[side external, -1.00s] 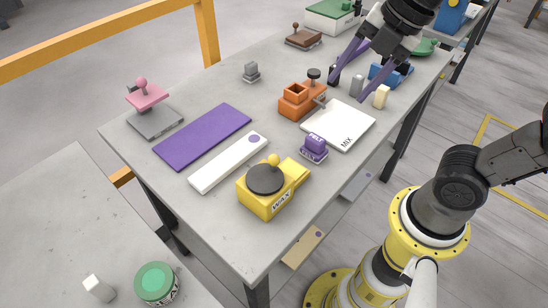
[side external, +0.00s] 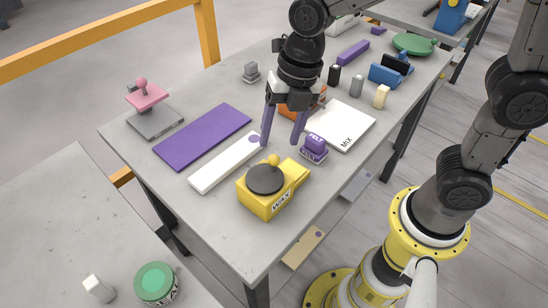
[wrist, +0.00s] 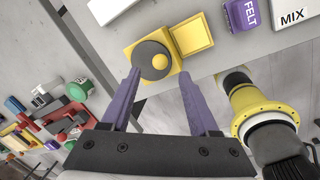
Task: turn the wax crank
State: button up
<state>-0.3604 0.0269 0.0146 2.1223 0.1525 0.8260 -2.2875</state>
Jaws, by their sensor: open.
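The wax crank is a yellow box (side external: 262,200) labelled WAX with a dark round disc (side external: 265,178) on top and a yellow knob (side external: 273,160) at the disc's far edge. It stands near the front edge of the slab. In the wrist view the knob (wrist: 159,61) shows on the disc, beyond my fingertips. My gripper (side external: 284,142) has two purple fingers, spread apart with nothing between them. It hangs above and behind the wax box, apart from it. It also shows in the wrist view (wrist: 160,80).
The purple FELT block (side external: 314,147) stands close to the right of my gripper. A white MIX pad (side external: 350,122) lies behind it. A white strip (side external: 222,168) and a purple mat (side external: 203,135) lie to the left. An orange device (side external: 318,104) is partly hidden behind my gripper.

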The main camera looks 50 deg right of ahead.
aim_at(274, 156)
jog(key=f, duration=0.4)
jog(key=a+f, duration=0.1)
jog(key=f, duration=0.2)
jog(key=shift+w+a+f, duration=0.1)
jog(key=shift+w, duration=0.3)
jog(key=shift+c, duration=0.2)
jog(key=shift+w, duration=0.1)
grip_shut()
